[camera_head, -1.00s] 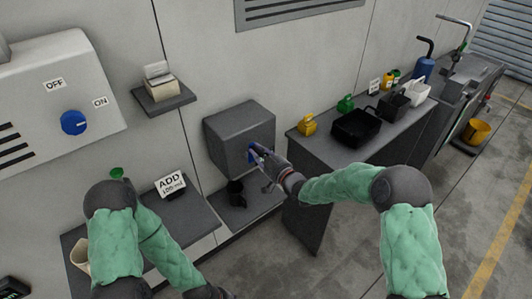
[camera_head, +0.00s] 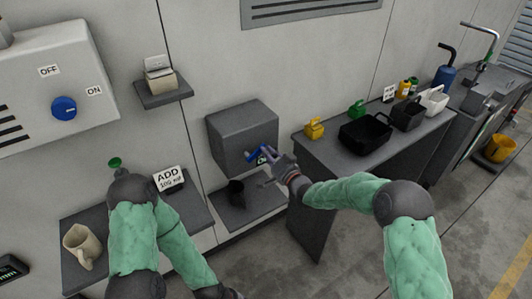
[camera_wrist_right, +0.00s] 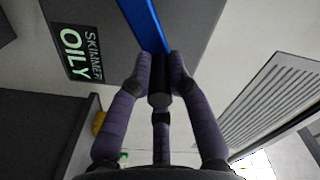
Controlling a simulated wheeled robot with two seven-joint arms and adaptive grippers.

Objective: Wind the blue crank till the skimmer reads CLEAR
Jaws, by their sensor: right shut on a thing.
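The skimmer is a dark grey box (camera_head: 240,135) on the wall, with a blue crank (camera_head: 254,155) on its front. In the right wrist view the crank's blue arm (camera_wrist_right: 143,22) runs down to a black handle (camera_wrist_right: 160,88). My right gripper (camera_head: 272,157) is shut on that handle; its fingers (camera_wrist_right: 160,70) close around it. The skimmer's display (camera_wrist_right: 76,52) reads "SKIMMER OILY" in that view.
A dark cup (camera_head: 236,192) stands on the shelf below the box. A grey bench (camera_head: 330,170) on the right holds a black tray (camera_head: 365,135) and several containers. A panel with a blue knob (camera_head: 64,108) is on the left, above a shelf with a beige jug (camera_head: 82,246).

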